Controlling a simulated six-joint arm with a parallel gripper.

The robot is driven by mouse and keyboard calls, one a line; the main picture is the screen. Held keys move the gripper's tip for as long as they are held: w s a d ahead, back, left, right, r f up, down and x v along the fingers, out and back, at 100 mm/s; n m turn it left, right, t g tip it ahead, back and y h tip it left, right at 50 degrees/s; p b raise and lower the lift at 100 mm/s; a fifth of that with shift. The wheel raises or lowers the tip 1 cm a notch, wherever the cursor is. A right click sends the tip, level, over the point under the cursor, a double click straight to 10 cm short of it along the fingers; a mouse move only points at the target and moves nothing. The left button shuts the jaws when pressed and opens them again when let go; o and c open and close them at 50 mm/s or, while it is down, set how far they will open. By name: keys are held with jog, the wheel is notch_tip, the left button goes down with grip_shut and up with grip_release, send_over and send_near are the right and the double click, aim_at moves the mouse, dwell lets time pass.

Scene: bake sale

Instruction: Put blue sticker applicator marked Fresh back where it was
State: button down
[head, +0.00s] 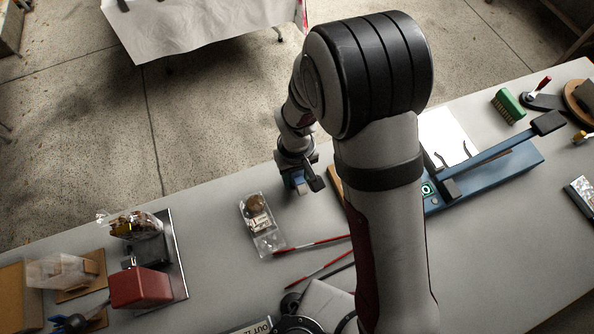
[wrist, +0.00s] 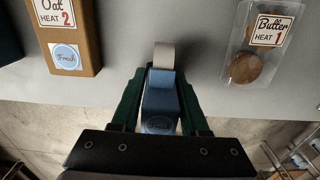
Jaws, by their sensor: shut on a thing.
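My gripper (wrist: 161,84) is shut on the blue sticker applicator (wrist: 160,100). A round blue "Fresh" mark shows on the applicator, and a pale roll or tip (wrist: 164,56) sticks out beyond the fingers. In the head view my gripper (head: 299,180) is over the table's far edge, with a bit of blue applicator (head: 297,186) showing. I cannot tell whether the applicator touches the table. A brown box (wrist: 68,25) labelled "Oat HEAT 2" carries a round blue "Fresh" sticker (wrist: 66,57). A clear pack (wrist: 262,45) labelled "Butter HEAT 1" has no blue sticker that I can see.
The clear pack (head: 262,232) lies left of my arm. Red-tipped sticks (head: 313,244) lie near it. A blue long-armed device (head: 500,168) and a green brush (head: 508,106) are right. A red block (head: 141,287) stands on the left tray (head: 176,262). Bare table lies between pack and tray.

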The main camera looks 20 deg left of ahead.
jog(key=shift+f, duration=0.1)
jog(key=shift+c, duration=2.1)
grip_release()
notch_tip(320, 180, up, 12)
jog(key=shift+r, duration=0.15)
jog(key=s+d+r+m+y, duration=0.1)
jog(key=s+d+r+m, duration=0.3)
jog(key=d, duration=0.6)
jog(key=s+d+r+m, duration=0.4)
jog(key=s+d+m, duration=0.5)
jog(key=d+m, duration=0.1)
jog(key=shift+r+m+y, duration=0.3)
jog(key=shift+r+y, duration=0.1)
